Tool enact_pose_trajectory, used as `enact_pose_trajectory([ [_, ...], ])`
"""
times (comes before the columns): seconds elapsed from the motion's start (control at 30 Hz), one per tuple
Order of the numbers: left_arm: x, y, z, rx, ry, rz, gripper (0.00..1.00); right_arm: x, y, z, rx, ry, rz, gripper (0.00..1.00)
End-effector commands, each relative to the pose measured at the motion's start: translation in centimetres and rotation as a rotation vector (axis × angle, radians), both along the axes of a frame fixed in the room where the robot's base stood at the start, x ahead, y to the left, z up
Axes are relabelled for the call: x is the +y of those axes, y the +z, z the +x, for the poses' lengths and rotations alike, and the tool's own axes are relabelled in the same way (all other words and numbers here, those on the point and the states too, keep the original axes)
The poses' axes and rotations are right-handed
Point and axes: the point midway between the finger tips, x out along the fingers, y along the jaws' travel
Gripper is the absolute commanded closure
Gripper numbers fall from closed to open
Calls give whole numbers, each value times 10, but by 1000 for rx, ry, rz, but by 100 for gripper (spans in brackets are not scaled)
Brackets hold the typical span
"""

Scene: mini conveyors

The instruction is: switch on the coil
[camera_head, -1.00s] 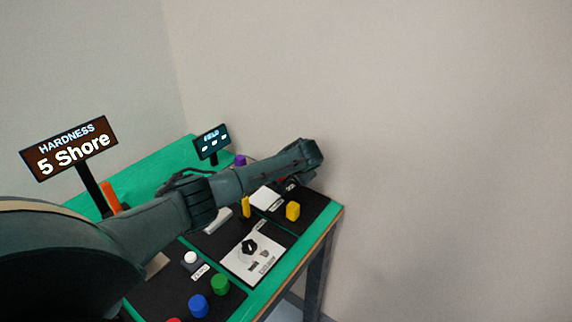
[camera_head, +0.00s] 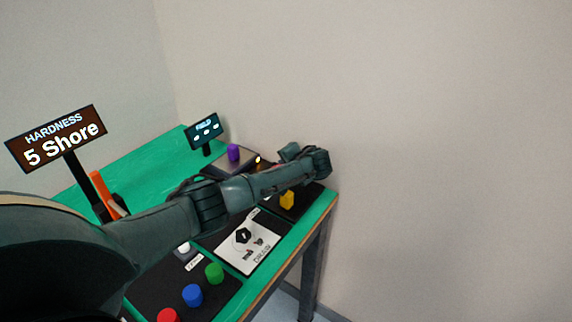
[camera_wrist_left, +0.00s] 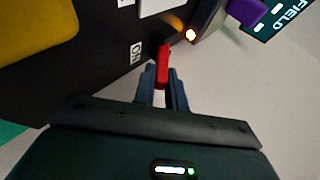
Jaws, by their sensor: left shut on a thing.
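My left gripper (camera_wrist_left: 164,80) is shut on a small red lever (camera_wrist_left: 163,62) in the left wrist view. A white ON label (camera_wrist_left: 136,52) sits on the black panel beside the lever. A purple cylinder (camera_head: 233,152) stands on the box at the back, by the FIELD display (camera_head: 203,131), which shows only dashes. In the head view my left forearm reaches across the bench and hides most of the lever area. My right gripper is out of view.
A white panel with a black knob (camera_head: 242,236) and green (camera_head: 214,273), blue (camera_head: 192,295) and red buttons lie nearer. The HARDNESS sign (camera_head: 57,138) reads 5 Shore. A wall is behind.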

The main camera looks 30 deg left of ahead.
Motion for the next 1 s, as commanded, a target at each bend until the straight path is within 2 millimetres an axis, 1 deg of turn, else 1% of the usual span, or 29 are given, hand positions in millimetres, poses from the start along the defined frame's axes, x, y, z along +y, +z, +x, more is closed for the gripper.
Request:
enact_pose_trajectory([
  [0.03, 0, -2, -1, 5, 0, 2, 86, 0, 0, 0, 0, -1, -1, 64],
  [0.3, 0, -1, -1, 4, 0, 1, 65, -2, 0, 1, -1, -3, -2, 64],
  [0.53, 0, 0, -1, 2, -1, 0, 65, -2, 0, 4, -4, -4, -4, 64],
  [0.67, -5, 4, -3, 2, -1, 0, 65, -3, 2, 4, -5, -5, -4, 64],
  [0.83, -21, 19, -13, 0, -4, -1, 65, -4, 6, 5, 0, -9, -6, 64],
  [1.0, -47, 38, -29, 0, -5, -3, 65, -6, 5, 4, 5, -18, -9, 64],
])
